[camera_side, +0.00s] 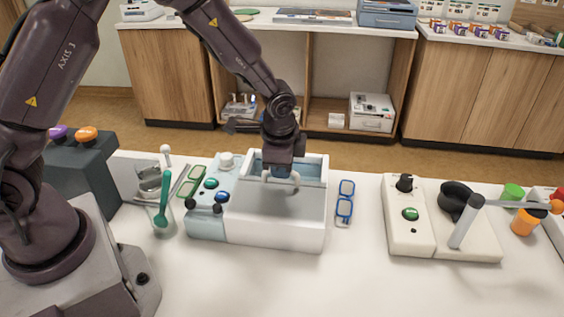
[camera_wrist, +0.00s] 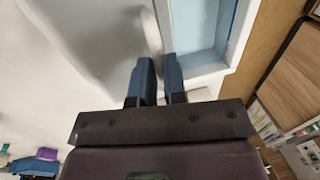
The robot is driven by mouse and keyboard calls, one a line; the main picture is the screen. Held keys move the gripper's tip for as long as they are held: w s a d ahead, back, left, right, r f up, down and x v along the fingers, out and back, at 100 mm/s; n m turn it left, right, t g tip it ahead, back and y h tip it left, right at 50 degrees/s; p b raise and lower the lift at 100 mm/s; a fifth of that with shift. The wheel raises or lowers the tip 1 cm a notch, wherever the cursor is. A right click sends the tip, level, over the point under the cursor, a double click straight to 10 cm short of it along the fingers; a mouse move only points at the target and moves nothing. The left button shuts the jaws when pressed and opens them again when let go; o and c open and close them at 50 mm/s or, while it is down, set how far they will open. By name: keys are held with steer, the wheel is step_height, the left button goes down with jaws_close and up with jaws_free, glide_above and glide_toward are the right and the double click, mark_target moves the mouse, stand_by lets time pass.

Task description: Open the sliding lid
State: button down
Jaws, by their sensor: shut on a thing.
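The white box (camera_side: 275,234) stands in the middle of the table with its top facing up. Its white lid (camera_side: 285,204) covers the near part of the top, and a light-blue recess (camera_side: 312,171) shows at the far side. The recess also shows at the upper right of the wrist view (camera_wrist: 199,25). A white curved handle (camera_wrist: 151,32) rises from the lid. My gripper (camera_side: 282,177) is over the top of the box, its two blue fingers (camera_wrist: 158,64) closed on the handle. The fingers hide part of the handle.
A pale-blue panel with knobs (camera_side: 208,222) adjoins the box on the left, near green glasses and a cup with a green spoon (camera_side: 162,205). Blue glasses (camera_side: 345,203) lie close on the right. A white device (camera_side: 408,225) stands farther right. The front table is clear.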

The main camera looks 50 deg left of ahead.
mark_target(266, 200)
steer(key=c, duration=1.2)
jaws_free()
steer(key=shift+o, duration=0.2)
step_height(266, 200, up, 13)
steer(key=s+d, duration=0.1)
steer(key=shift+s+d+f, duration=0.15)
steer(key=shift+s+d, duration=0.2)
steer(key=shift+d, duration=0.05)
steer(key=s+a+r+n+t, duration=0.1)
steer(key=s+r+n, duration=0.3)
steer(key=s, duration=0.6)
steer(key=s+a+r+n+t+h, duration=0.1)
steer(key=s+r+n, duration=0.4)
steer(key=s, duration=0.5)
steer(key=shift+s+a+r+t+h, duration=0.15)
steer(key=shift+a+r+t+h, duration=0.25)
steer(key=shift+r+t, duration=0.5)
